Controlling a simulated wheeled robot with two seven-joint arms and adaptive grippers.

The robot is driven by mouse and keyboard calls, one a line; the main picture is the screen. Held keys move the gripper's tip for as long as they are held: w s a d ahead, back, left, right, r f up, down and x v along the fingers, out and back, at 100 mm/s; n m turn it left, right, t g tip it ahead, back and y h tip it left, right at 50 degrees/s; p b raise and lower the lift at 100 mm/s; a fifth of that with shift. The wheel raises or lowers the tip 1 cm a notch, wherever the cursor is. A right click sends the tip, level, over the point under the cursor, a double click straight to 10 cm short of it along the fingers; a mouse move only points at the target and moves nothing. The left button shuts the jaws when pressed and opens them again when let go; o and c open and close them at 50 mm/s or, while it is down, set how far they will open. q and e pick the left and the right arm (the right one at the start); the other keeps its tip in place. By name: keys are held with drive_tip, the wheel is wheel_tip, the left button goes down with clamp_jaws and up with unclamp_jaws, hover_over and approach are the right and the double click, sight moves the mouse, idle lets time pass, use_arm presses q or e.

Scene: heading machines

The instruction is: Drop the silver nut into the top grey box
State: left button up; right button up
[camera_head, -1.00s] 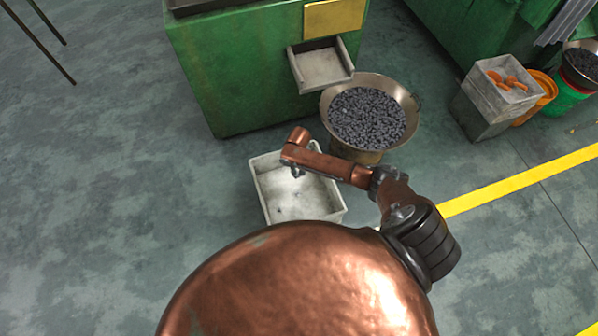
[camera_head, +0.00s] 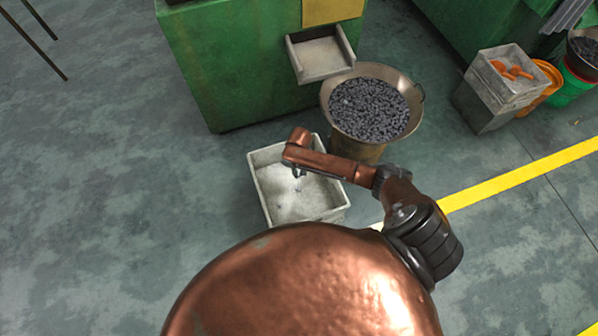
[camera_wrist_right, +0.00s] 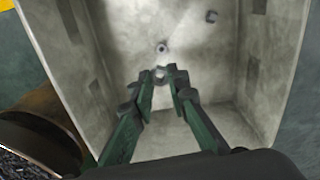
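A pale grey box (camera_head: 262,190), open at the top, stands on the floor in front of the green machine. In the right wrist view its bare inner wall (camera_wrist_right: 100,40) fills much of the picture. My right gripper (camera_head: 299,172) hangs over the box opening, pointing down. In the right wrist view its green and dark fingers (camera_wrist_right: 160,76) are drawn together around a small light ring, which looks like the silver nut (camera_wrist_right: 160,72). Two small nut-like pieces, one ring-shaped (camera_wrist_right: 162,47) and one darker (camera_wrist_right: 211,16), show inside the box. My left gripper is not in view.
A wide metal bowl of dark pieces (camera_head: 369,108) stands right behind the box. The green machine (camera_head: 235,70) with a metal chute (camera_head: 320,58) is behind. Grey boxes with orange pieces (camera_head: 485,100) stand at right.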

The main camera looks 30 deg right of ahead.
drive_tip(key=o, duration=0.5)
drive_tip(key=shift+r, duration=0.1)
wheel_tip(320, 180, up, 12)
drive_tip(key=shift+f, duration=0.1)
idle(0.4)
